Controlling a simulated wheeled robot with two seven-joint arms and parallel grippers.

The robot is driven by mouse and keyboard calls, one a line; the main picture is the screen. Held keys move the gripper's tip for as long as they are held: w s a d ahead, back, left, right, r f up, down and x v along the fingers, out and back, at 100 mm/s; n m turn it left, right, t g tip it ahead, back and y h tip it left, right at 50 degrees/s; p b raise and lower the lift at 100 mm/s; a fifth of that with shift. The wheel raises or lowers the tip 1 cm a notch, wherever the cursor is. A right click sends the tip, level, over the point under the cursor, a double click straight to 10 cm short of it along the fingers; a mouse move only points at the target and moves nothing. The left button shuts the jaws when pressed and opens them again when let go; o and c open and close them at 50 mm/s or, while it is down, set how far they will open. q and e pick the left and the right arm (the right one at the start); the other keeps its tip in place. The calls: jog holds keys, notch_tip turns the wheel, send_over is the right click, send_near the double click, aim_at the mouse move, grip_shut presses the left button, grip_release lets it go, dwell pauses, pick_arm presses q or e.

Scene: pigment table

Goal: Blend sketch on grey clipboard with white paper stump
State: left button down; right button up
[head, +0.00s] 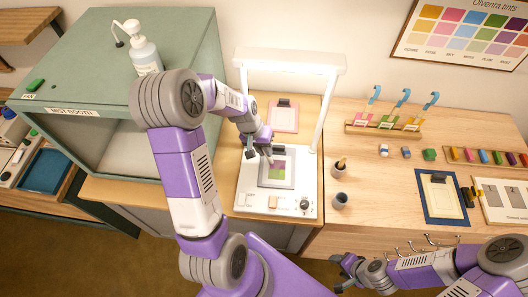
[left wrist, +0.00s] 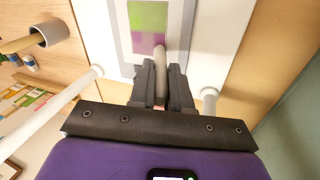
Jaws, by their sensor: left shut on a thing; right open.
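The grey clipboard (head: 292,182) lies on the white stand's base, with a sketch (head: 277,170) of green and purple patches on it. In the left wrist view the sketch (left wrist: 148,18) sits inside the clipboard's grey border (left wrist: 122,30). My left gripper (head: 264,148) is over the clipboard's upper part, shut on a pale stump (left wrist: 159,58). The stump's tip overlaps the sketch's purple patch in the left wrist view; I cannot tell whether it touches the paper. My right gripper (head: 345,270) is open and empty, low at the table's front edge.
The stand's white frame (head: 292,60) arches over the clipboard. A pink clipboard (head: 284,115) lies behind, a blue one (head: 432,214) at right. The green mist booth (head: 75,110) stands left.

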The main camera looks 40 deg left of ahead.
pick_arm(q)
jog(key=shift+r, duration=0.1)
notch_tip(320, 180, up, 7)
jog(key=p, duration=0.5)
dwell(0.7)
